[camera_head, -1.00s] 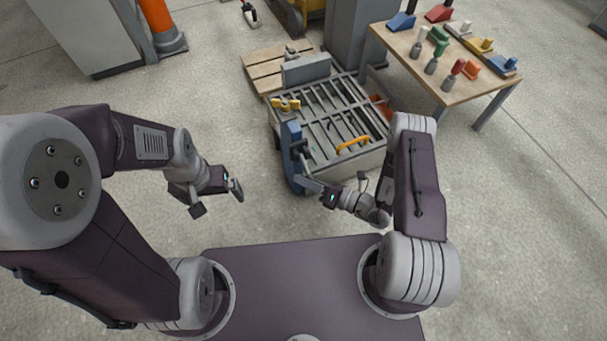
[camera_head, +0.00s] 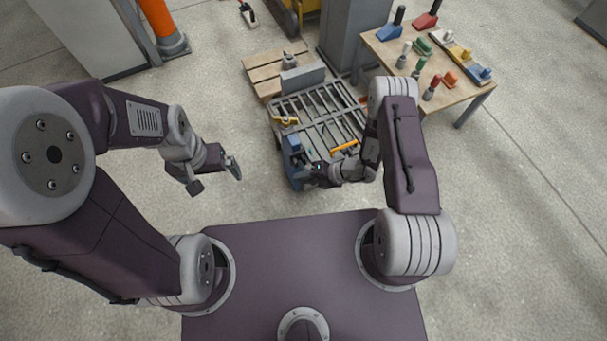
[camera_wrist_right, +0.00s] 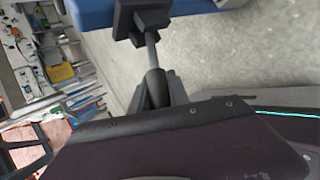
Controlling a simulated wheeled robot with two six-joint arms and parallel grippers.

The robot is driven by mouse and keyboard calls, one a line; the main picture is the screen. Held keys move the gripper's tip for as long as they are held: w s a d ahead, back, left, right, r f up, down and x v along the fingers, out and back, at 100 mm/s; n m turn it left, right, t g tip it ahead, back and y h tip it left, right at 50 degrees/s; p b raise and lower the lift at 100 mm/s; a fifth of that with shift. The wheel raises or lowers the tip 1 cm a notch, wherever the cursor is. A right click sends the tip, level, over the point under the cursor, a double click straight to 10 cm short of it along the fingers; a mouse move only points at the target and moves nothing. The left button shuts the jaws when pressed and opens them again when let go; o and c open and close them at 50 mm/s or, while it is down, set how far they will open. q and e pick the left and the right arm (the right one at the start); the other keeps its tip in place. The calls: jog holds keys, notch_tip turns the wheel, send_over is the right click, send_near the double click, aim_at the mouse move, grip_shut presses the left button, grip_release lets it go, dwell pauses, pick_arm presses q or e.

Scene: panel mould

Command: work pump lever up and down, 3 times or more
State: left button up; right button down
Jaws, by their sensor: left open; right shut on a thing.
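The pump is a blue upright body (camera_head: 291,152) at the near left edge of the grey slatted mould. My right gripper (camera_head: 309,174) is beside the pump, shut on its lever; in the head view the lever is mostly hidden by the gripper. In the right wrist view, the lever (camera_wrist_right: 152,52) is a thin grey rod with a dark handle, running from a black joint (camera_wrist_right: 148,18) on the blue pump (camera_wrist_right: 195,10) into my right gripper's fingers (camera_wrist_right: 157,92). My left gripper (camera_head: 214,177) is open and empty over bare floor, left of the pump.
The slatted mould (camera_head: 318,122) carries yellow pieces (camera_head: 286,121) and an orange-yellow handle (camera_head: 346,146). A wooden pallet (camera_head: 262,77) lies behind it. A workbench (camera_head: 425,85) with coloured tools stands at the right.

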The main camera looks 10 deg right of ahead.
jog(key=shift+w+r+g+p, duration=0.1)
jog(key=shift+r+g+p, duration=0.3)
jog(key=shift+p, duration=0.1)
jog(key=c, duration=1.3)
grip_release()
jog(key=shift+o, duration=0.2)
jog(key=p+v, duration=0.3)
jog(key=v, duration=0.6)
jog(key=shift+p, duration=0.4)
jog(key=shift+a+r, duration=0.1)
jog(key=shift+a, duration=0.1)
